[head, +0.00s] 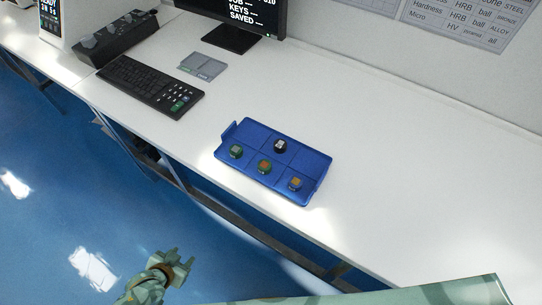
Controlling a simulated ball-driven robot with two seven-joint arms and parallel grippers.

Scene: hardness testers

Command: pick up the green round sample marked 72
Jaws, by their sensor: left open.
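Two green round samples sit in the blue tray (312,172) on the white bench. One green sample (236,151) has a pale grey-green top and is in the tray's left compartment. The other green sample (264,166) has an orange top and is in the front middle compartment. The marks on them are too small to read, so I cannot tell which is 72. My left gripper (180,266) is open and empty, low in front of the bench over the blue floor, well apart from the tray. My right gripper is not in view.
A keyboard (150,86), a grey plate (202,66) and a monitor (240,22) stand behind to the left. The bench right of the tray is clear.

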